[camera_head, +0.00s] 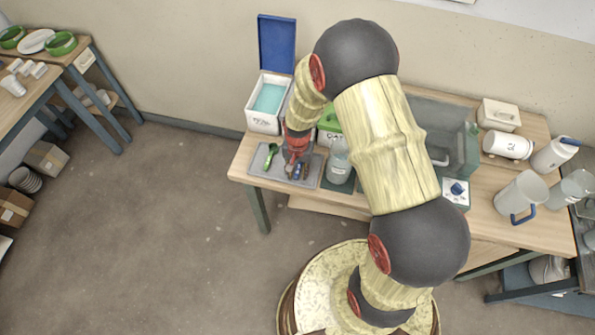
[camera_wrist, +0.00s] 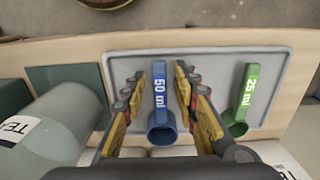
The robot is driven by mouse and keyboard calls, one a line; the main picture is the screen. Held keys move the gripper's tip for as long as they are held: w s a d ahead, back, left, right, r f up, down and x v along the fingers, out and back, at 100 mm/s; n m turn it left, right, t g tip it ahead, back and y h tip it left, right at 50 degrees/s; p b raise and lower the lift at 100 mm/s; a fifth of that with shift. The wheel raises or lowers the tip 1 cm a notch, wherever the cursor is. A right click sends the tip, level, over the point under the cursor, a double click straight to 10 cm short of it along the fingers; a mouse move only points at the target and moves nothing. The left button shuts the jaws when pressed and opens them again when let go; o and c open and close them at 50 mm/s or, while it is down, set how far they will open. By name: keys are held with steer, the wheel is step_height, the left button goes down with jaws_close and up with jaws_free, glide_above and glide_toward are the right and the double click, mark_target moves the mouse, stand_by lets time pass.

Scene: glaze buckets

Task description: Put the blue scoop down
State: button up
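The blue scoop (camera_wrist: 160,90), marked 50 ml, appears to lie on the grey tray (camera_wrist: 215,65) in the wrist view, its cup nearest the wrist. My gripper (camera_wrist: 160,72) has one finger on each side of the scoop's handle. Grey tray shows between each finger and the handle, so the gripper is open. In the head view my gripper (camera_head: 297,168) is low over the tray (camera_head: 257,166), and the blue scoop is mostly hidden there.
A green 25 ml scoop (camera_wrist: 245,88) lies to the right on the tray. A translucent container (camera_wrist: 55,125) with a label stands close on the left. An open white bucket (camera_head: 262,122) with turquoise contents stands behind the tray.

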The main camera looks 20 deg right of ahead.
step_height(320, 180, up, 12)
steer(key=p, duration=0.2)
step_height(320, 180, up, 13)
steer(key=n+t, duration=0.2)
glide_above(298, 171)
steer(key=s, duration=0.2)
steer(key=s+a+r+n+t, duration=0.1)
steer(key=s+r+n+t, duration=0.2)
steer(key=s+r, duration=1.4)
steer(key=shift+r+n+t, duration=0.3)
steer(key=shift+r+n, duration=0.25)
steer(key=shift+n, duration=0.55)
steer(key=shift+a, duration=0.1)
